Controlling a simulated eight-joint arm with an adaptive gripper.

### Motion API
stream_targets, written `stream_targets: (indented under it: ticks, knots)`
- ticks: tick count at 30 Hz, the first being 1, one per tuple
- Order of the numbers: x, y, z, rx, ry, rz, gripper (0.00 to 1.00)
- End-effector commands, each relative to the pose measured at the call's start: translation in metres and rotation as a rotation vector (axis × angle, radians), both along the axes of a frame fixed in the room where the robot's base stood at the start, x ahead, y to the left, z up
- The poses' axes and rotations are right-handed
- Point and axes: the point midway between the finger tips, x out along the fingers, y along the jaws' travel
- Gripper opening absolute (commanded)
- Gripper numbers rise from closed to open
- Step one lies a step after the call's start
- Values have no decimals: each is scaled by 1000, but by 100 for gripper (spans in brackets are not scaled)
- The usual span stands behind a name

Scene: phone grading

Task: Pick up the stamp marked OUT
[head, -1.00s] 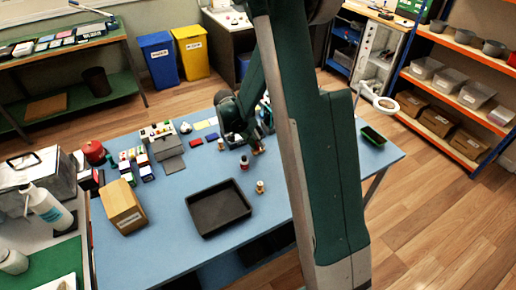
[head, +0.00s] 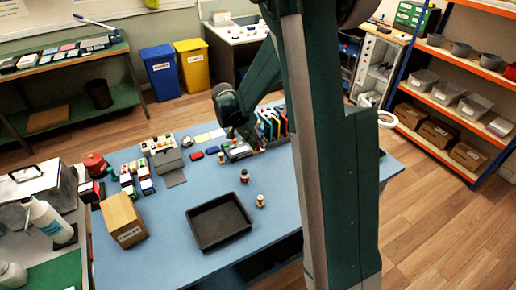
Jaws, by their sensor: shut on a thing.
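One stamp with a dark and red body (head: 244,176) stands behind the black tray's right corner. A wooden-looking stamp (head: 260,201) stands just right of the tray. No OUT marking is readable on either. Anything held there is hidden too.
An empty black tray (head: 218,220) lies mid-table. A cardboard box (head: 123,219) and several small boxes (head: 136,180) stand to its left. A rack of coloured folders (head: 271,122) stands at the back. The table's front left is clear.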

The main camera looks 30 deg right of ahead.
Motion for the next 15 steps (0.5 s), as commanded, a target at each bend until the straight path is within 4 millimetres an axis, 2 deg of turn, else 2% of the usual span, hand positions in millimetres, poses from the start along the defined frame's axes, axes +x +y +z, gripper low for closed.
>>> stream_targets:
  ticks: [6, 15]
  knots:
    - [0, 0, 13, 0, 0, 0, 6]
    - [0, 0, 14, 0, 0, 0, 6]
